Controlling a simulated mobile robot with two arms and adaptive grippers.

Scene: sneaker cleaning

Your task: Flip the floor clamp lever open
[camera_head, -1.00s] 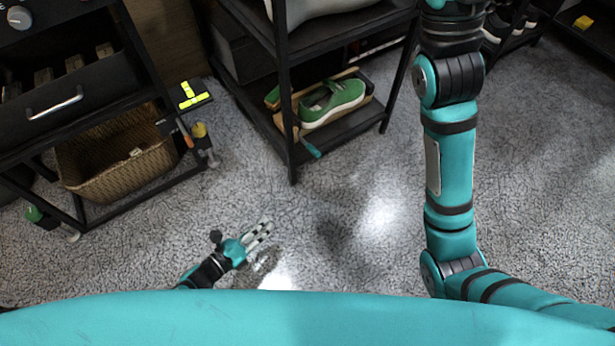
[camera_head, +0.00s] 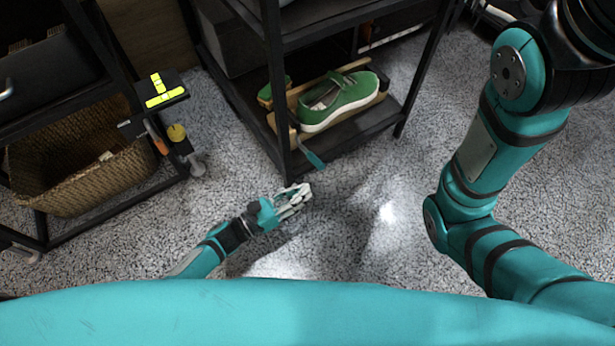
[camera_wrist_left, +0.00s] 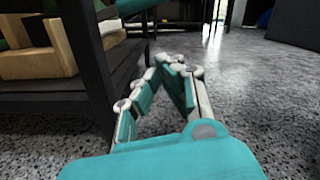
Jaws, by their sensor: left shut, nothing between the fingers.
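A short teal lever (camera_head: 312,156) sticks out and down at the front leg of the middle rack, near its bottom shelf. It looks like the floor clamp lever, but the clamp body cannot be made out. My left gripper (camera_head: 301,192) is low over the floor, in front of that leg and a little below the lever in the picture, apart from it. Its fingers are shut and empty. In the left wrist view the fingertips (camera_wrist_left: 180,66) come together just right of the dark rack leg (camera_wrist_left: 88,60). My right gripper is out of view; only my right arm shows.
A green sneaker (camera_head: 342,100) lies on the rack's bottom shelf (camera_head: 352,128). The speckled floor right of my left gripper is clear.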

